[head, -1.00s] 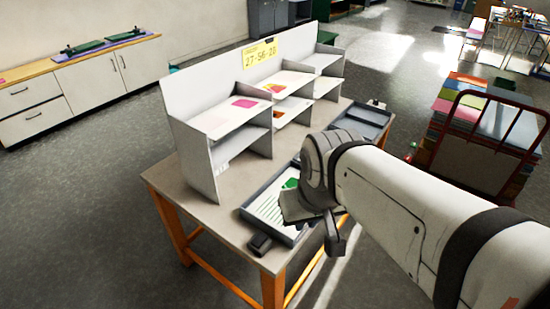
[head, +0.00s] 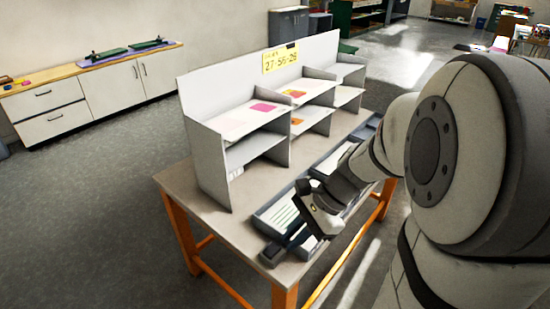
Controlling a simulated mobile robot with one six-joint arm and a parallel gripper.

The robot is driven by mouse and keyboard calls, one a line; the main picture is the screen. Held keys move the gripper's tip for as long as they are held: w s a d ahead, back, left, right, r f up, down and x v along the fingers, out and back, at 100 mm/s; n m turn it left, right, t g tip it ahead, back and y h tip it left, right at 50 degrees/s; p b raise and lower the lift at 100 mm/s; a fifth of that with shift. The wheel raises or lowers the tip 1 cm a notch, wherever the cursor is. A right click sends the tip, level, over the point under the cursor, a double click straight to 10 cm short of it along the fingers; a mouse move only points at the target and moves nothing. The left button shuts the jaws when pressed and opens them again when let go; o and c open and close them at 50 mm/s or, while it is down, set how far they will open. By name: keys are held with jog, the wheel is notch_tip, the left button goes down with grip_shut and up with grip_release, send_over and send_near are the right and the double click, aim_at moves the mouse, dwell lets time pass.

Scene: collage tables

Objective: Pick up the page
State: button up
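A white page with green lines (head: 280,214) lies in a dark grey tray (head: 262,222) at the table's front edge. Part of it is hidden behind my gripper. My gripper (head: 300,238) is over the right part of this tray, pointing down and towards the front left. It is small and dark here, and I cannot tell whether its fingers are apart or whether it touches the page. More pale sheets with a pink patch (head: 263,107) and orange patches (head: 294,93) lie on the white shelf unit (head: 208,160).
The shelf unit stands along the back of the table (head: 190,186), with a yellow number sign (head: 281,59) on it. A small dark block (head: 271,254) sits at the front corner. More trays run to the right, partly behind my arm. Open floor lies left.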

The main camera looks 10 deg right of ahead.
jog(key=w+d+f+m+t+y+b, duration=0.2)
jog(key=w+d+f+m+t, duration=0.1)
jog(key=m, duration=0.4)
jog(key=w+d+f+m+t+y+b, duration=0.2)
jog(key=w+d+f+m+t, duration=0.2)
jog(key=f+m, duration=0.4)
jog(key=w+d+f+m+t+y+b, duration=0.1)
jog(key=w+d+f+m+t+b, duration=0.2)
jog(key=w+d+f+m, duration=0.2)
jog(key=shift+w+d+f+m+y, duration=0.1)
jog(key=shift+w+d+m+y, duration=0.1)
jog(key=shift+w+m, duration=0.45)
jog(key=shift+w+d+f+m+y, duration=0.1)
jog(key=shift+w+d+m+y, duration=0.15)
jog(key=shift+m, duration=0.7)
jog(key=w+d+f+m+t+h+b, duration=0.2)
jog(key=d+f+m+t+h, duration=0.3)
jog(key=d+f+m, duration=0.4)
jog(key=shift+m+t+y, duration=0.45)
jog(key=shift+m+t, duration=0.05)
jog(key=shift+t, duration=0.1)
jog(key=x, duration=0.5)
jog(key=r+x, duration=0.1)
jog(key=x, duration=0.1)
jog(key=shift+w+d+p, duration=0.15)
jog(key=shift+w+p, duration=0.1)
jog(key=shift+p, duration=0.1)
grip_shut()
